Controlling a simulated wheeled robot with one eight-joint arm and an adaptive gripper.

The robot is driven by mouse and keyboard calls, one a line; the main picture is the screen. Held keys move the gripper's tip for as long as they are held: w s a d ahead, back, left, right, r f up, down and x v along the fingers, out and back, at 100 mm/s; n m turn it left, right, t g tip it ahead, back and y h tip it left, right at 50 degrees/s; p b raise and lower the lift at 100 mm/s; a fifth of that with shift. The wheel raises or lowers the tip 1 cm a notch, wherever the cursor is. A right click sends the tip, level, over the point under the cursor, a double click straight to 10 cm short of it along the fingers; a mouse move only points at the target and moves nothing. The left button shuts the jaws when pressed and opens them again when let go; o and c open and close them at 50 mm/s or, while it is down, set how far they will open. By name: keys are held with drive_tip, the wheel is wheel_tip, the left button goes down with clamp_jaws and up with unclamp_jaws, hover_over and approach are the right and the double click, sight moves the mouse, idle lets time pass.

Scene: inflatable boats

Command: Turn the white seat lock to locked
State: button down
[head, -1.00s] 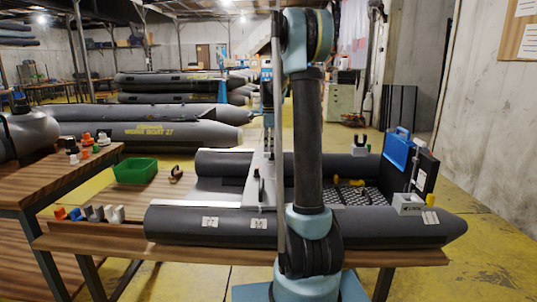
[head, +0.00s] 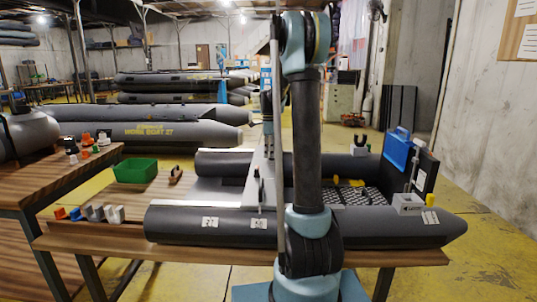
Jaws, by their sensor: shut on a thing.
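The grey bench seat (head: 254,192) lies across the dark inflatable boat (head: 370,222), between its near and far tubes. My gripper (head: 268,148) is small and partly hidden behind my own upright arm. It points down at the far part of the seat and is shut on what appears to be the white seat lock. The lock itself is too small and covered to make out, so its turn angle cannot be told. A small dark knob or pin shows on the near part of the seat.
The boat rests on a wooden bench (head: 110,237). A green bin (head: 135,171), a brown curved piece and several coloured fittings are at the left. A blue case (head: 398,149) and grey block (head: 407,205) are at the boat's right end. My arm blocks the middle.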

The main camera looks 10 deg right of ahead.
drive_tip(key=n, duration=0.4)
drive_tip(key=shift+s+n, duration=0.15)
drive_tip(key=shift+n, duration=0.25)
drive_tip(key=n, duration=0.4)
drive_tip(key=shift+s+d+r, duration=0.1)
drive_tip(key=shift+s, duration=0.05)
drive_tip(key=n, duration=0.5)
drive_tip(key=shift+s+d, duration=0.15)
drive_tip(key=shift+s+d+n, duration=0.1)
drive_tip(key=shift+d+n, duration=0.1)
drive_tip(key=shift+n, duration=2)
drive_tip(key=c, duration=1.6)
unclamp_jaws()
drive_tip(key=shift+o, duration=0.2)
drive_tip(key=shift+s, duration=0.1)
